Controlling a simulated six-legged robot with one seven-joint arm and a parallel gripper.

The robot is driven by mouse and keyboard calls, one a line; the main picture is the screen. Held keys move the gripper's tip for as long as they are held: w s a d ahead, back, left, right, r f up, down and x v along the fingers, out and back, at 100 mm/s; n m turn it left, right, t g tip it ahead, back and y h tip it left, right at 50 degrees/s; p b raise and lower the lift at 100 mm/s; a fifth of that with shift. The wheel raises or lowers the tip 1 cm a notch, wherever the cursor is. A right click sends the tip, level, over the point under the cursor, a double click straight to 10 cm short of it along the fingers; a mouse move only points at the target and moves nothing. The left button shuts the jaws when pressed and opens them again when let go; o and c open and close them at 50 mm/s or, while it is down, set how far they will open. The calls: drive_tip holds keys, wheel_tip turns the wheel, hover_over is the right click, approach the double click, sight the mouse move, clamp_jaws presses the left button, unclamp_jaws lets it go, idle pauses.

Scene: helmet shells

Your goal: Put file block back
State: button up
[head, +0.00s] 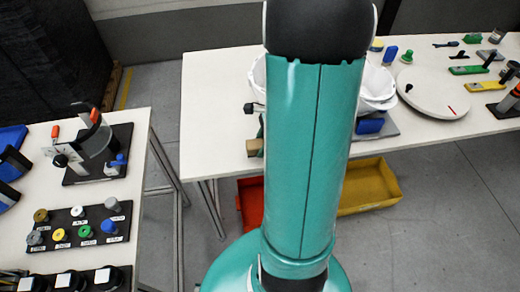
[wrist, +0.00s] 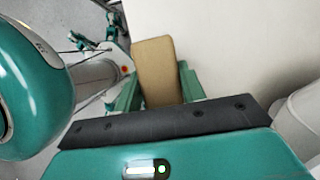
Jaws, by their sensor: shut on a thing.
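The file block appears to be the tan block (wrist: 155,62) in the wrist view. It sits between the two green fingers of my gripper (wrist: 158,88), which is shut on it; its far end sticks out past the fingers. In the head view a small piece of the tan block (head: 253,147) shows just left of my teal arm, by the front edge of the white table (head: 222,110). My arm hides most of my gripper there. I cannot tell whether the block touches the table.
White helmet shells (head: 376,88) stand partly behind my arm. A white round disc (head: 432,92) and several coloured tools lie on the table's right. A yellow bin (head: 370,188) and a red bin (head: 249,203) are below. A second table (head: 138,128) at left holds a clamp fixture and labelled knobs.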

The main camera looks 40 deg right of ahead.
drive_tip(key=shift+w+a+f, duration=0.1)
drive_tip(key=shift+w+f, duration=0.15)
drive_tip(key=shift+f, duration=1.5)
drive_tip(key=shift+f, duration=0.1)
drive_tip(key=o, duration=0.9)
